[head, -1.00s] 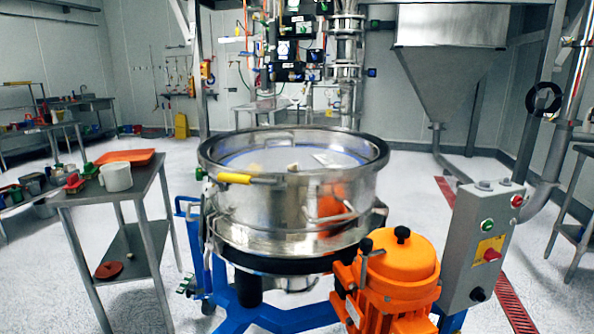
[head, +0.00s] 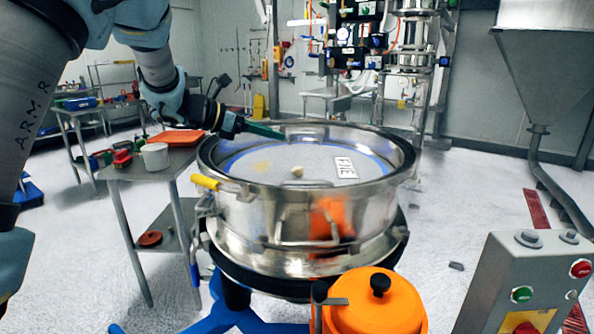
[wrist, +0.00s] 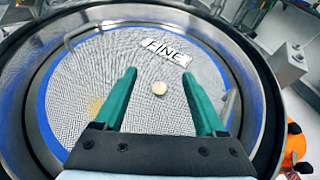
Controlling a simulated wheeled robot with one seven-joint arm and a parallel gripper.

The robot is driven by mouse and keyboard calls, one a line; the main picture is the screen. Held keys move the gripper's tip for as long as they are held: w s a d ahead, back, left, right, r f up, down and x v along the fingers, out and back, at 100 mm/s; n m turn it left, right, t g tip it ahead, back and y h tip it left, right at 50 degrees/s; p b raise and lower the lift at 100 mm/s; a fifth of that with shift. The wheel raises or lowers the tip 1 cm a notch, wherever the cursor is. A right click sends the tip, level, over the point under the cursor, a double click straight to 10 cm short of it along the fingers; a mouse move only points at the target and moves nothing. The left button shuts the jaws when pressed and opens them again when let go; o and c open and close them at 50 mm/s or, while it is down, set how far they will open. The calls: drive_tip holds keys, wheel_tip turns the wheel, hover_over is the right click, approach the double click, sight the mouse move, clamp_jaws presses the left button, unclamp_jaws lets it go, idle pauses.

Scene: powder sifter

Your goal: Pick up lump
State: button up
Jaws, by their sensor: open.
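The lump (head: 297,171) is a small pale beige piece lying on the grey mesh inside the round steel sifter (head: 305,206). In the wrist view the lump (wrist: 159,88) lies between and a little beyond the lines of my two green fingers, near the "FINE" label (wrist: 167,51). My gripper (wrist: 162,88) is open and empty, above the mesh. In the head view my gripper (head: 262,130) reaches in over the sifter's far left rim, apart from the lump.
The steel rim surrounds the mesh, with a yellow grip (head: 205,182) at its left. A side table (head: 175,165) holds a white mug (head: 154,156) and an orange tray (head: 176,138). An orange motor (head: 375,300) and a grey control box (head: 528,285) stand in front.

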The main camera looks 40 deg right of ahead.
drive_tip(key=p, duration=0.2)
approach(293, 168)
drive_tip(key=d, duration=0.3)
drive_tip(key=shift+s+d+f+m, duration=0.1)
drive_tip(key=shift+s+f+m, duration=0.1)
drive_tip(key=shift+f+m, duration=0.1)
drive_tip(key=shift+f+p+x, duration=0.2)
drive_tip(key=shift+p+x, duration=0.35)
drive_tip(key=shift+x, duration=0.45)
drive_tip(key=shift+p+x, duration=1.15)
drive_tip(key=shift+x, duration=1.65)
drive_tip(key=shift+f, duration=0.1)
drive_tip(key=shift+c, duration=0.2)
clamp_jaws()
